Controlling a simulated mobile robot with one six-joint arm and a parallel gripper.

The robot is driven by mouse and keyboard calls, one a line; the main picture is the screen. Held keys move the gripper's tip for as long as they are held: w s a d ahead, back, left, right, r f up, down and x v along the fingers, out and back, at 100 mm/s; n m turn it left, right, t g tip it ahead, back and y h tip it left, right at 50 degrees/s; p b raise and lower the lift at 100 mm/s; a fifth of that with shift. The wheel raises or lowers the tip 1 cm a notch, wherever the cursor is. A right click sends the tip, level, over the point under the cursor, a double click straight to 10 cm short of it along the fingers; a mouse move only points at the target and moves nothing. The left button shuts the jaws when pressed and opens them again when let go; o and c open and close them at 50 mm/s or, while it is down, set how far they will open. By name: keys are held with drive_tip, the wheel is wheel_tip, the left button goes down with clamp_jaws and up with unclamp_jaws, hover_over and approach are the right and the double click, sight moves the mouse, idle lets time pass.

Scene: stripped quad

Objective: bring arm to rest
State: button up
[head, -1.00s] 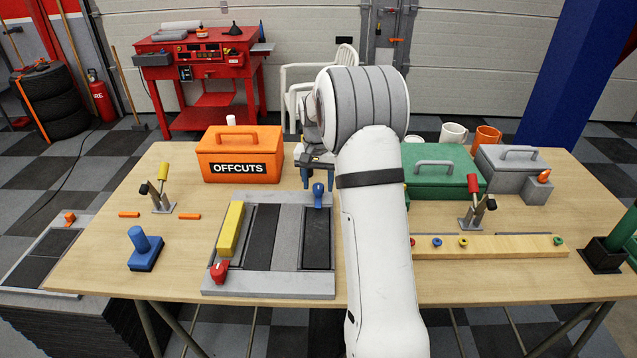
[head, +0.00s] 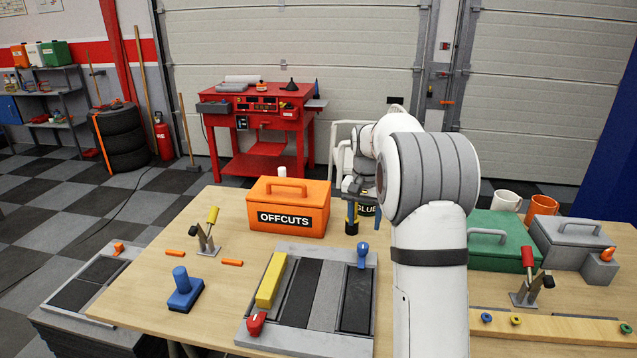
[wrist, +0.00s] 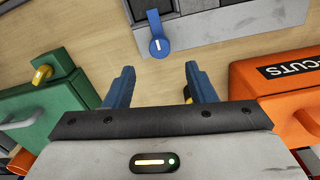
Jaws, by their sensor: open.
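My gripper shows in the wrist view (wrist: 160,85) with its two blue fingers apart and nothing between them. In the head view it is partly hidden beside my white arm, above the back of the wooden table (head: 215,265), just right of the orange OFFCUTS box (head: 289,190). In the wrist view that orange box (wrist: 285,95) lies to the right of the fingers. A green box (wrist: 45,118) lies to the left. A blue knob (wrist: 159,44) on the grey plate lies ahead of the fingertips. A small yellow thing is partly hidden behind the right finger.
The grey plate (head: 325,335) carries a yellow bar (head: 271,280) and a red knob. A blue block with a post (head: 185,295) and toggle clamps stand about. The green box (head: 500,252), grey box (head: 580,262) and mugs stand on the right. A red bench (head: 262,150) stands behind.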

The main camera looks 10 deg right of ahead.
drive_tip(key=s+a+r+n+t, duration=0.1)
drive_tip(key=s+a+r+n, duration=0.2)
drive_tip(key=s, duration=0.5)
drive_tip(key=s+a+r+t, duration=0.1)
drive_tip(key=s+a+r, duration=0.2)
drive_tip(key=s+a, duration=0.3)
drive_tip(key=s+a+f+n, duration=0.1)
drive_tip(key=s+f, duration=0.1)
drive_tip(key=s, duration=0.7)
drive_tip(key=s+a+f+n+t, duration=0.1)
drive_tip(key=s+a+f+n, duration=0.1)
drive_tip(key=s, duration=0.7)
drive_tip(key=shift+s+a, duration=0.15)
drive_tip(key=shift+s, duration=0.2)
drive_tip(key=shift+f, duration=0.1)
